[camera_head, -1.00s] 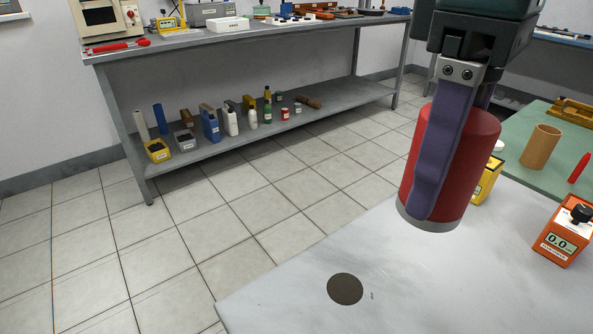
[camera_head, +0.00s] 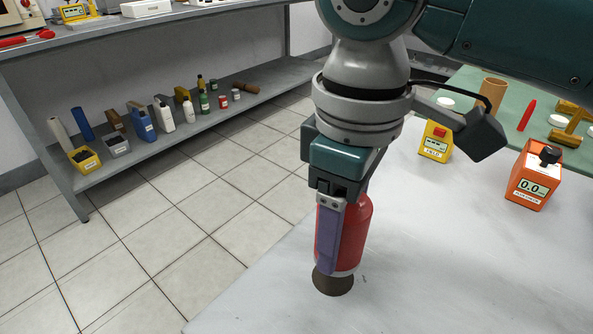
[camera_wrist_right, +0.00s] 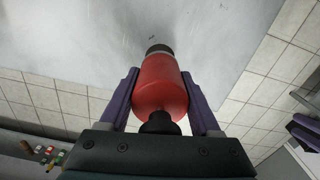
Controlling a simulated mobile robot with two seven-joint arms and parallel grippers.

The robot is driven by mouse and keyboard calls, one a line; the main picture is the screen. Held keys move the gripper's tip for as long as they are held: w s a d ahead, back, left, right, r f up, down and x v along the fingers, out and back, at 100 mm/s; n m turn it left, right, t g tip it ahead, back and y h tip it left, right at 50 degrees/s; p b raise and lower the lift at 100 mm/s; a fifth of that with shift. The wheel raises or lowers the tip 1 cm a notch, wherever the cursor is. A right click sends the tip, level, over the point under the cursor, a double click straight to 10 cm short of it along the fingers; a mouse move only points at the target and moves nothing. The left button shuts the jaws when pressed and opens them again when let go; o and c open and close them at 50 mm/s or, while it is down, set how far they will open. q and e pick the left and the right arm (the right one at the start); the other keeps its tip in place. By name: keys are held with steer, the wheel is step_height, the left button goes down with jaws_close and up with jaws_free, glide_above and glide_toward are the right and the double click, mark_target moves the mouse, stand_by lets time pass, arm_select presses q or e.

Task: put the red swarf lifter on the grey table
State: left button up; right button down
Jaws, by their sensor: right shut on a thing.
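The red swarf lifter (camera_head: 352,235) is a red cylinder with a pale lower rim. My right gripper (camera_head: 328,270) is shut on it, with purple fingers along its sides, and holds it roughly upright low over the grey table (camera_head: 420,255). A dark round patch (camera_head: 333,285) on the table shows just under the lifter, partly hidden by it. I cannot tell whether the lifter touches it. In the right wrist view the lifter (camera_wrist_right: 160,85) sits between both fingers, its dark knob towards the palm. A purple-and-dark part (camera_wrist_right: 305,132) at that view's right edge looks like my left gripper; its jaws are unclear.
An orange meter (camera_head: 533,177) and a yellow device (camera_head: 436,141) stand to the right. Behind them a green mat (camera_head: 465,82) holds a brown tube (camera_head: 490,93) and a red pointed thing (camera_head: 527,115). The table's left edge is close to the lifter; its front right is clear.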

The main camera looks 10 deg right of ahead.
step_height(320, 180, down, 4)
steer(key=shift+r+b, duration=0.1)
steer(key=shift+b, duration=0.55)
steer(key=shift+f, duration=0.3)
steer(key=shift+c, duration=0.5)
jaws_free()
step_height(320, 180, up, 12)
steer(key=p, duration=0.3)
steer(key=shift+w+f+p, duration=0.1)
steer(key=shift+f+p, duration=0.1)
steer(key=shift+p, duration=0.1)
steer(key=shift+r, duration=0.4)
